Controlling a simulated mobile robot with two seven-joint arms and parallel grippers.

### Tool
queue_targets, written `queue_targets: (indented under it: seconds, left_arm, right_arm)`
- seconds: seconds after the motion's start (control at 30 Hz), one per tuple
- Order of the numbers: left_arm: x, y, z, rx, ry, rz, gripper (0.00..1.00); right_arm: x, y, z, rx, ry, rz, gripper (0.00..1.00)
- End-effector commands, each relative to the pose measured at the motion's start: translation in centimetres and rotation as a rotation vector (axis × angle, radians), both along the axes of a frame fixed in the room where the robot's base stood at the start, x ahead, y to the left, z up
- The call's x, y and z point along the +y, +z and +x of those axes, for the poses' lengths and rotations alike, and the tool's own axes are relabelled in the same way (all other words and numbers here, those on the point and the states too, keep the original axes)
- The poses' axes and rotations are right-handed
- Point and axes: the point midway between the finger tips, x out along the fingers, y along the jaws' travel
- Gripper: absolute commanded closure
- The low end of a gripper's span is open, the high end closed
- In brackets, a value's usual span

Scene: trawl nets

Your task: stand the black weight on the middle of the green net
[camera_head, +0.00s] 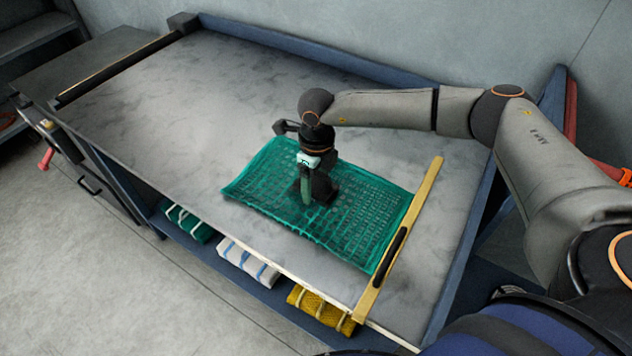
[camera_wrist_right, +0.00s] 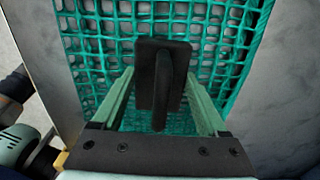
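The green net (camera_head: 350,215) lies flat on the grey table. The black weight (camera_head: 324,188) stands near the middle of the net, partly hidden by my right gripper (camera_head: 308,196), which points down over it. In the right wrist view, the weight (camera_wrist_right: 160,65) shows as a dark plate with a bar rising toward the camera. The pale green fingers of my right gripper (camera_wrist_right: 160,88) are spread either side of the bar, with gaps between. Net mesh (camera_wrist_right: 95,45) shows around the weight. My left gripper is not in view.
A yellow bar (camera_head: 412,235) with a black handle lies along the net's right side. A raised blue edge (camera_head: 300,52) runs along the table's back. Folded green, white and yellow nets (camera_head: 322,308) sit on the shelf below. The table's left part is clear.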

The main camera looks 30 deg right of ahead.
Motion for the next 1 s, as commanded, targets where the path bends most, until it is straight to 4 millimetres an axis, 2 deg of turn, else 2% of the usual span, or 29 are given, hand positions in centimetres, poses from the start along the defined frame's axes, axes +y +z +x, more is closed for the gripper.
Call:
queue_targets:
  seconds: [0.03, 0.07, 0.2, 0.27, 0.5, 0.7, 0.83, 1.0]
  left_arm:
    - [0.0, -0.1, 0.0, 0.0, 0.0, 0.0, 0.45]
    - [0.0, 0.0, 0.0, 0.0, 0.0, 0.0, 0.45]
    - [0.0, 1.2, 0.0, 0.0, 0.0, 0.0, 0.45]
    - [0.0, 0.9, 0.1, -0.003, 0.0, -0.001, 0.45]
    - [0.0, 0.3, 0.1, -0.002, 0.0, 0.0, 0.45]
    - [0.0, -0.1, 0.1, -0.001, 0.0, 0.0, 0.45]
    - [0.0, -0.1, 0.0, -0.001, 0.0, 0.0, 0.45]
    - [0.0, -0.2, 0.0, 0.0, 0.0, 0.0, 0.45]
  right_arm:
    - [-0.1, -1.1, -0.8, 0.024, 0.004, -0.007, 0.0]
    - [-0.1, -1.0, -0.8, 0.024, 0.005, -0.007, 0.0]
    - [-0.1, 0.4, -0.9, 0.025, 0.004, -0.008, 0.0]
    - [-0.1, 1.1, -0.8, 0.022, 0.004, -0.006, 0.0]
    - [-0.1, 6.8, -0.6, 0.015, 0.003, -0.006, 0.0]
    - [-0.1, 10.6, -0.6, 0.014, 0.003, -0.006, 0.0]
    - [-0.1, 12.0, -0.6, 0.014, 0.003, -0.005, 0.0]
    - [-0.1, 12.6, -0.6, 0.016, 0.003, -0.007, 0.0]
